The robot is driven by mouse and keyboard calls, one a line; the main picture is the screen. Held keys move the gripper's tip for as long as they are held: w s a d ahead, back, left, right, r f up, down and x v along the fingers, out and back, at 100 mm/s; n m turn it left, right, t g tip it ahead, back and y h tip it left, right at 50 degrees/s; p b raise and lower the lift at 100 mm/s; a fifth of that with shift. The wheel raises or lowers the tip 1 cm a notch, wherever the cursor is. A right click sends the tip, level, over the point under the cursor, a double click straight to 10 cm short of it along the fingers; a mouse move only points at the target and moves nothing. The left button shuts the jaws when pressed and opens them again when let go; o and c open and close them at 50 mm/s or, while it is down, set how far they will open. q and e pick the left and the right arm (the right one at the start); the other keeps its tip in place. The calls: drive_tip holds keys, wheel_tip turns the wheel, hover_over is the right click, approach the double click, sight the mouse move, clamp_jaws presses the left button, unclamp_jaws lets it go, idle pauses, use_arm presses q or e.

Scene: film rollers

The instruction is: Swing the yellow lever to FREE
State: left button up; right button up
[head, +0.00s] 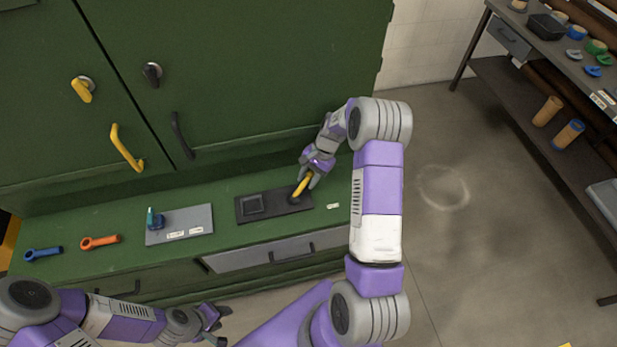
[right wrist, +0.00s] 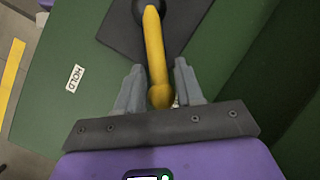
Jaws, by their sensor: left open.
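The yellow lever (head: 301,187) rises from a round dark pivot on a black plate (head: 279,203) on the green bench top. In the right wrist view the lever (right wrist: 155,50) runs from its dark pivot at the top down between my fingers. My right gripper (head: 311,175) is at the lever's free end; in the right wrist view its fingers (right wrist: 158,75) stand on either side with small gaps. A white HOLD label (right wrist: 75,78) lies beside the plate. I see no readable FREE label. My left gripper (head: 219,325) is open and empty, low in front of the bench.
A grey plate (head: 182,213) with a blue-green lever stands left of the black plate. Green cabinet doors (head: 235,70) rise behind. A shelf (head: 565,60) stands right; the floor between is clear.

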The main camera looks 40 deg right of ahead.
drive_tip(key=shift+o, duration=0.3)
drive_tip(key=shift+r, duration=0.1)
drive_tip(key=v, duration=0.7)
drive_tip(key=shift+r, duration=0.25)
